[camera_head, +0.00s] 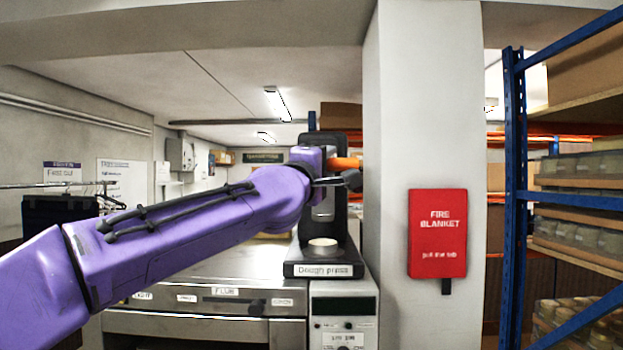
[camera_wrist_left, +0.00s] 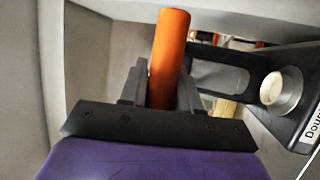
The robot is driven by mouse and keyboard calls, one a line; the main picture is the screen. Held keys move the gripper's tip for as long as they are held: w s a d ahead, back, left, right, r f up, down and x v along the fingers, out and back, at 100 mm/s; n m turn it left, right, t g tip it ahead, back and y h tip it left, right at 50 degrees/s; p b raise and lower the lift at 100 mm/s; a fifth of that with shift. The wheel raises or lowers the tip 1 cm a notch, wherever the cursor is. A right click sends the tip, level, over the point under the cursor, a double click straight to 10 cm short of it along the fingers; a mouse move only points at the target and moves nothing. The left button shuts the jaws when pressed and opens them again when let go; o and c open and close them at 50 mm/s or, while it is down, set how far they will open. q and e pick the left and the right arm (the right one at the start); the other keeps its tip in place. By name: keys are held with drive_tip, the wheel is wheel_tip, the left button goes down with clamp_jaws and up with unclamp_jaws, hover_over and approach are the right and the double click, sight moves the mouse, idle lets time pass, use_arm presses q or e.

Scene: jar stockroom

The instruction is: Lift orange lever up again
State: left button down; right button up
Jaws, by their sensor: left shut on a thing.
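The orange lever (camera_head: 345,163) sticks out at the upper part of the black dough press (camera_head: 326,270), which stands on the counter by the white pillar. In the left wrist view the lever (camera_wrist_left: 169,50) is an orange cylinder between the two fingers of my left gripper (camera_wrist_left: 160,88), which is shut on it. In the head view my left gripper (camera_head: 340,180) is at the lever's height, partly hiding it and the press. A pale round piece (camera_head: 322,243) sits on the press base, below the raised upper part. My right gripper is not in view.
A white pillar (camera_head: 400,140) stands close to the right of the press, with a red fire blanket box (camera_head: 437,233) on it. A blue-framed shelf (camera_head: 513,180) with jars is at the right. A steel counter (camera_head: 200,285) lies below my left arm.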

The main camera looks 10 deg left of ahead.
use_arm(q)
drive_tip(key=shift+a+r, duration=0.1)
drive_tip(key=shift+r, duration=1.55)
drive_tip(key=c, duration=0.9)
unclamp_jaws()
